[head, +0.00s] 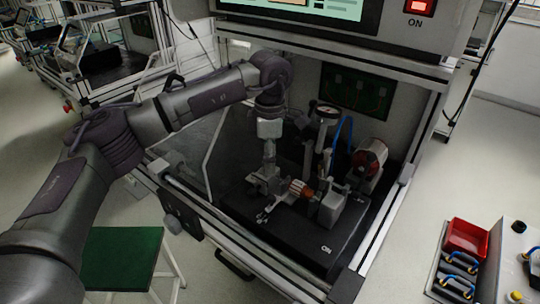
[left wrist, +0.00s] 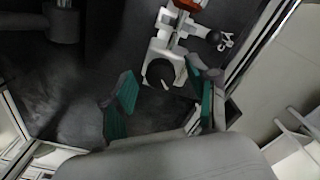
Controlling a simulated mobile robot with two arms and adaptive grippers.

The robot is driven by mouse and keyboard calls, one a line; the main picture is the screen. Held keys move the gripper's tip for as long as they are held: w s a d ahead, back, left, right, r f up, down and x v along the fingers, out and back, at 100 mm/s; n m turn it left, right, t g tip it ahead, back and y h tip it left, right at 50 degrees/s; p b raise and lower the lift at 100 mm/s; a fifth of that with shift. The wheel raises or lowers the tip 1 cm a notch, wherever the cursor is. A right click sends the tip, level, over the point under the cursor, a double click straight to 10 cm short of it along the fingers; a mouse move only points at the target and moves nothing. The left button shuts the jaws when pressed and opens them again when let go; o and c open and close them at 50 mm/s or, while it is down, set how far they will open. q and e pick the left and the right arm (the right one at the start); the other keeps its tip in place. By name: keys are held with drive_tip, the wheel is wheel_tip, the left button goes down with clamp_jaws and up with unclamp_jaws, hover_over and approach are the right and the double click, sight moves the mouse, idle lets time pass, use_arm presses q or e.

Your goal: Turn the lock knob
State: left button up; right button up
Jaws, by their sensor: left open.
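A round black knob with a pale mark on it (left wrist: 160,72), apparently the lock knob, sits on a white bracket (left wrist: 155,52) in the left wrist view. My left gripper (left wrist: 160,80) is open, with one green-padded finger on each side of the knob; I cannot tell whether either pad touches it. In the head view my left gripper (head: 264,184) points down into the test cabinet beside an orange ribbed part (head: 300,188) on the fixture. The knob cannot be made out there, close to the gripper. My right gripper is not in view.
The black fixture base (head: 325,250) carries a dial gauge (head: 328,111) and a red-faced round unit (head: 370,158) behind the orange part. The cabinet's front rail (head: 240,247) runs below my left arm. A red bin (head: 466,238) stands outside at right.

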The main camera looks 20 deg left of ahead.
use_arm(q)
wheel_tip(320, 180, up, 12)
idle(0.5)
drive_tip(key=shift+f, duration=0.1)
